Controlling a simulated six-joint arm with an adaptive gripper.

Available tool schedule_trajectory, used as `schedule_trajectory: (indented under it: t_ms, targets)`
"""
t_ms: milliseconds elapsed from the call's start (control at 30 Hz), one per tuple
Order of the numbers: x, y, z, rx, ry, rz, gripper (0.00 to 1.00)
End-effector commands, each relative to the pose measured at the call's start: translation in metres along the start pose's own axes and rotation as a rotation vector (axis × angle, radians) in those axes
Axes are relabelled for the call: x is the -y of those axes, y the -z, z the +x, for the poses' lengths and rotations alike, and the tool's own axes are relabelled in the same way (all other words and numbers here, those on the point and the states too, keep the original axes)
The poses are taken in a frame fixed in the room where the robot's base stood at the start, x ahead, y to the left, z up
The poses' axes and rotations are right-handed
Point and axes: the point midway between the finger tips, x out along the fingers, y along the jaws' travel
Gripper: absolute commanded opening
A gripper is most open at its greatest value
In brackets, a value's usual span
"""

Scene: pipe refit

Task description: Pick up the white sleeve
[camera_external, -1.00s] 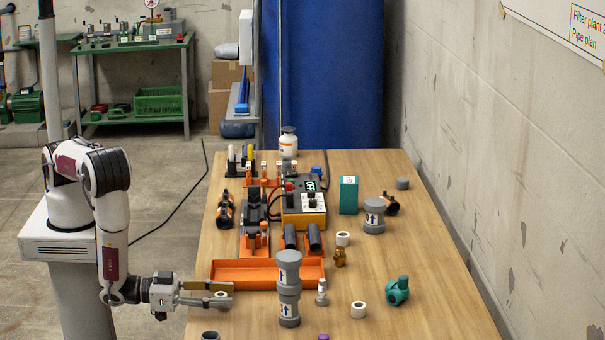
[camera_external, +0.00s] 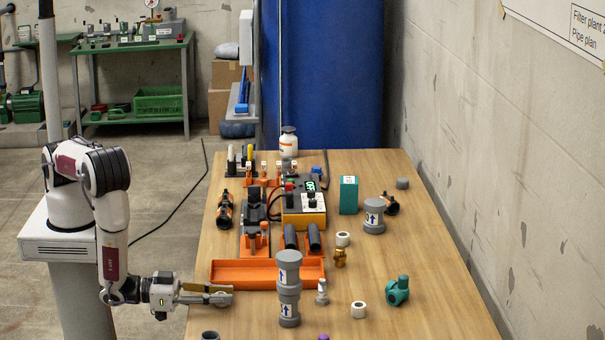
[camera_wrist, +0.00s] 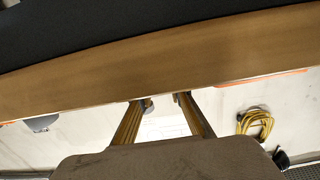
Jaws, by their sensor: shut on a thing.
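My gripper (camera_external: 226,295) is at the near left edge of the table, just in front of the orange tray. Its fingers are close together on something small that is mostly hidden and that I cannot identify. In the wrist view, the two fingers of my gripper (camera_wrist: 164,100) stand a little apart, with a pale area between them that I cannot tell from the background. One short white sleeve (camera_external: 358,310) stands on the front right of the table, away from the gripper. Another white sleeve (camera_external: 343,239) stands farther back, near the brass fitting.
The orange tray (camera_external: 240,279) lies just behind the gripper. A tall grey pipe piece (camera_external: 288,290) stands to its right. A dark ring (camera_external: 210,336) is in front. A brass fitting (camera_external: 340,258) and a teal valve (camera_external: 398,291) stand to the right.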

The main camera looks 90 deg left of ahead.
Motion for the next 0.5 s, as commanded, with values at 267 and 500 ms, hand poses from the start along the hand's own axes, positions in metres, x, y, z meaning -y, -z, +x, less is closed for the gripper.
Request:
schedule_trajectory:
  t_ms: [267,500]
  targets:
    - [-0.001,0.010,0.000,-0.001,0.000,-0.001,0.10]
    - [0.000,0.031,-0.001,-0.001,0.000,-0.003,0.10]
